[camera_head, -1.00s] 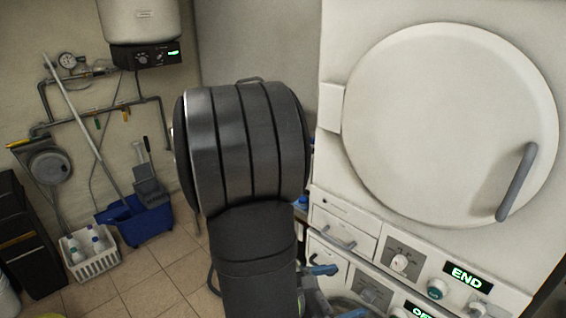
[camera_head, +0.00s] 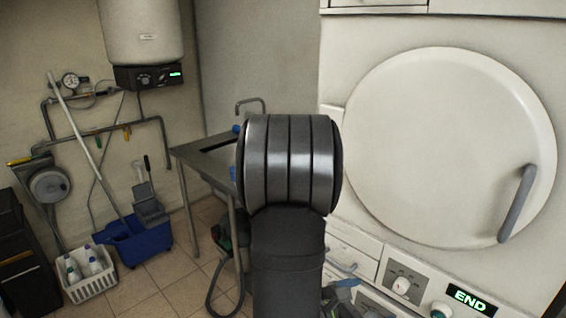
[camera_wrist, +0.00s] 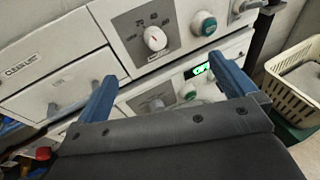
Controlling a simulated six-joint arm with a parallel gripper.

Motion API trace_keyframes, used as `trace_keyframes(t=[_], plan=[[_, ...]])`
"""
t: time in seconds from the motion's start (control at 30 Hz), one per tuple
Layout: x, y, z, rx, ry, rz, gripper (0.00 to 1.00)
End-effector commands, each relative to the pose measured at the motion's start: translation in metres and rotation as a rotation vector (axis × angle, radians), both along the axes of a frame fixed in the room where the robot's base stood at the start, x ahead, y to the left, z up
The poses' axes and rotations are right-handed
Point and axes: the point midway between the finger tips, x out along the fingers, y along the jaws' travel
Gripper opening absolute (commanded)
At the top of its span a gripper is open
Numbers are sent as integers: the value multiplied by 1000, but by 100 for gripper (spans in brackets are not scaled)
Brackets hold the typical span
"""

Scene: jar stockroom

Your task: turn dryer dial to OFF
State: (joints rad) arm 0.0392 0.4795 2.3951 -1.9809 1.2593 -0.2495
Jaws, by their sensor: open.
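A white dial (camera_wrist: 155,38) with a red mark sits on the upper machine's panel in the wrist view, with small printed figures around it. It also shows in the head view (camera_head: 402,286), left of a display (camera_head: 470,298) reading END. A green button (camera_wrist: 204,23) is right of this dial. A lower panel carries a second dial (camera_wrist: 152,104), a green button (camera_wrist: 188,92) and a lit display (camera_wrist: 198,69) partly hidden by a finger. My gripper (camera_wrist: 163,72) is open and empty, its blue fingers in front of the panels. I cannot tell whether either finger touches anything.
A large round door (camera_head: 440,145) with a grey handle (camera_head: 517,203) is above the upper panel. Drawers (camera_wrist: 60,80) lie left of the dials. A cream basket (camera_wrist: 290,82) stands at right in the wrist view. A metal table (camera_head: 200,150) stands behind my arm.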

Motion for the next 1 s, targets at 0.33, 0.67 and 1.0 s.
trace_keyframes(t=[0.33,0.67,1.0], plan=[[2,-5,-1,1,0,0,100],[-4,-6,-12,51,4,-30,63],[-68,18,-110,575,-55,-392,0]])
